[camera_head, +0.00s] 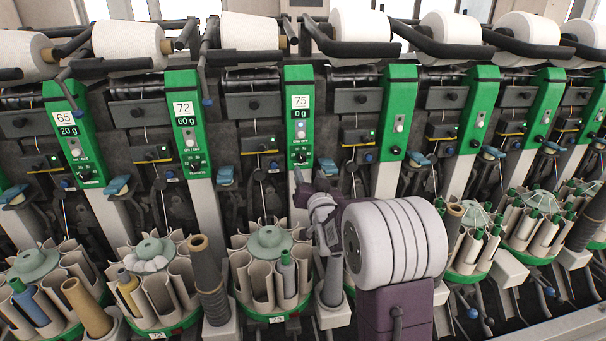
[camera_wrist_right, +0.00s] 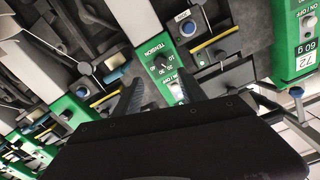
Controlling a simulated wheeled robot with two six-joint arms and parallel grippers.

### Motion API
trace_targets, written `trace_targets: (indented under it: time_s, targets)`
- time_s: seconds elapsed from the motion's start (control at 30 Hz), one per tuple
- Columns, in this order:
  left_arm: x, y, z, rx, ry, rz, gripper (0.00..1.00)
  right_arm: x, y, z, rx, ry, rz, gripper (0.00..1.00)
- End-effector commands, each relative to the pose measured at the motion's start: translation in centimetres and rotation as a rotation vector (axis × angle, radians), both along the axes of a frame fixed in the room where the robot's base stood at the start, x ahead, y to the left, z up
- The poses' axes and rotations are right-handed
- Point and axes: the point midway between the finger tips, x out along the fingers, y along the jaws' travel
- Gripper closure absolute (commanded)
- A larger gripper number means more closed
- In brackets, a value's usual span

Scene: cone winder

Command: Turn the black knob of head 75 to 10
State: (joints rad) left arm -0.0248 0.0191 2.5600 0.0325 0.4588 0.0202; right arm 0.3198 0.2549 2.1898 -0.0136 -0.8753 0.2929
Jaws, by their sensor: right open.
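Head 75 is the green panel (camera_head: 299,120) in the middle of the head view; its label reads 75 and 0 g. Its small black knob (camera_head: 300,157) is low on the panel, below the on/off button. My right gripper (camera_head: 302,182) is just below the knob, apart from it in the picture. In the right wrist view, the open fingers (camera_wrist_right: 161,82) reach towards the green panel, one on each side. The knob (camera_wrist_right: 158,62) and TENSION scale show between and just beyond the tips. Nothing is between the fingers. My left gripper is not in view.
Head 72 (camera_head: 190,115), at 60 g, stands to the left and shows in the wrist view (camera_wrist_right: 293,45). Head 65 (camera_head: 72,130) is further left. Yarn cones (camera_head: 250,32) line the top. Round bobbin magazines (camera_head: 265,245) and tall cones crowd the space below.

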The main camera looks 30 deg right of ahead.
Motion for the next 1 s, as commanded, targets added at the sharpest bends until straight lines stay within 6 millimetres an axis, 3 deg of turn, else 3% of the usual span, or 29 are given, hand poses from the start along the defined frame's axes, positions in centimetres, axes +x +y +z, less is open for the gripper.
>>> trace_targets:
  time_s: [0.5,0.83,0.87,1.0]
  targets:
    - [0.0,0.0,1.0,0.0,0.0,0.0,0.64,8.0,-2.4,0.2,0.0,0.002,0.002,0.51]
    - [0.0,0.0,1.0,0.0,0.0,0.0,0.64,8.6,-2.6,0.1,-0.001,0.002,0.002,0.51]
    - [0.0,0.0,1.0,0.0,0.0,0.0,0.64,8.6,-2.6,0.1,-0.001,0.002,0.002,0.57]
    - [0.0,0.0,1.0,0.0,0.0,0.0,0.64,8.6,-2.6,0.1,0.0,0.002,0.002,0.96]
